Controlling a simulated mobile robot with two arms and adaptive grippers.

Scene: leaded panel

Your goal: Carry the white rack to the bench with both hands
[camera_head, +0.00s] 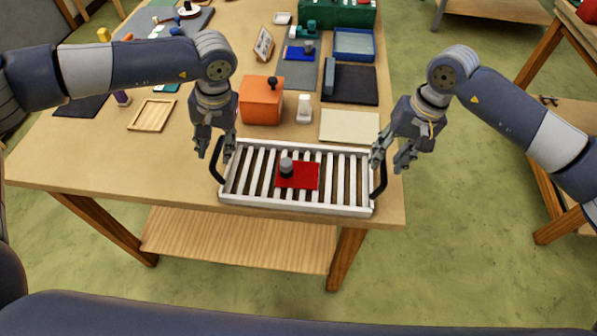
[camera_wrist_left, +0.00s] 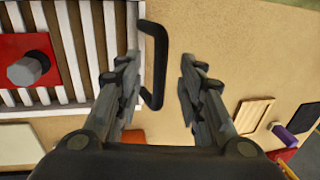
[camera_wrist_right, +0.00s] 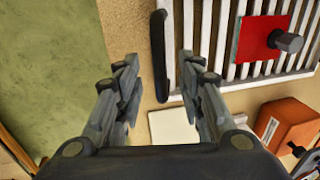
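The white rack (camera_head: 297,208) with slats lies on the wooden bench (camera_head: 60,160) along its front edge. A red plate (camera_head: 306,181) with a grey knob (camera_head: 286,166) sits on its slats. A black handle stands at each end. My left gripper (camera_head: 214,150) is open above the left handle (camera_head: 216,162); in the left wrist view the handle (camera_wrist_left: 158,62) shows between the fingers, nearer one of them. My right gripper (camera_head: 391,162) is open above the right handle (camera_head: 380,178); the right wrist view shows that handle (camera_wrist_right: 159,55) between its fingers. I see no grip on either handle.
Behind the rack are an orange box (camera_head: 261,100), a white container (camera_head: 304,108) and a cream board (camera_head: 349,126). A wooden tray (camera_head: 152,115) lies to the left. Another table (camera_head: 560,130) stands at the right across open green floor (camera_head: 450,230).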

